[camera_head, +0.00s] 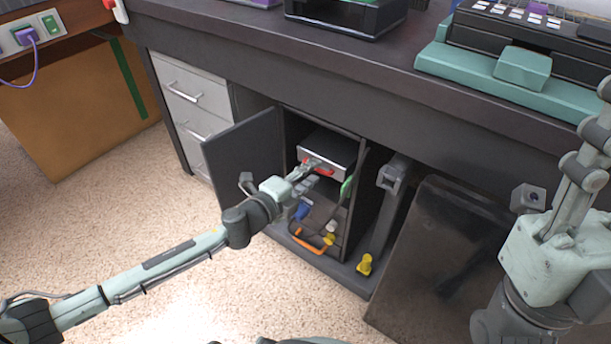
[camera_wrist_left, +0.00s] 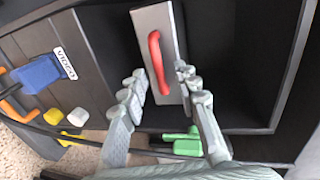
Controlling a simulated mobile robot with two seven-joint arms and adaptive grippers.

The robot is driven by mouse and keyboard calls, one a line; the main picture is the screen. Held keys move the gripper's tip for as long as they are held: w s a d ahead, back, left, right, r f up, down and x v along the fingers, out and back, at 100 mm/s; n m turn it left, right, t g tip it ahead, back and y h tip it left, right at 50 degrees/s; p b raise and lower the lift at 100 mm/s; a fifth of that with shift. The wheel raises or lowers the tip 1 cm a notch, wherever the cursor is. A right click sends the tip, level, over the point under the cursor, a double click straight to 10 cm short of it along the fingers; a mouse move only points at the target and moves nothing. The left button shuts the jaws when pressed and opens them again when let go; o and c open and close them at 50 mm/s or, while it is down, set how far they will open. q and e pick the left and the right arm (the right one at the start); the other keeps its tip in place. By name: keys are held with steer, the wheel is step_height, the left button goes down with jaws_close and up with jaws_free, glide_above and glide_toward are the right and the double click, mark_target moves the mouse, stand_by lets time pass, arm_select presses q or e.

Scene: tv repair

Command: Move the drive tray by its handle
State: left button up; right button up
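The drive tray (camera_head: 330,148) is a silver-fronted box with a dark top, inside the open cabinet under the bench. Its red handle (camera_head: 322,168) faces out; in the left wrist view the handle (camera_wrist_left: 156,58) stands upright on the silver front (camera_wrist_left: 152,22). My left gripper (camera_head: 314,170) is at the handle. In the left wrist view the left gripper (camera_wrist_left: 160,74) is open, one finger on each side of the handle's lower part, with gaps visible. My right gripper (camera_head: 604,120) is raised at the right edge, partly cut off; its opening is unclear.
The cabinet door (camera_head: 245,155) stands open on the left. A dark panel (camera_head: 440,265) leans at right.

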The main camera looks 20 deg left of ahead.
arm_select(q)
steer(key=v, duration=0.6)
steer(key=shift+s, duration=0.25)
steer(key=shift+s+a+p, duration=0.1)
steer(key=shift+a+p, duration=0.05)
steer(key=shift+p, duration=0.15)
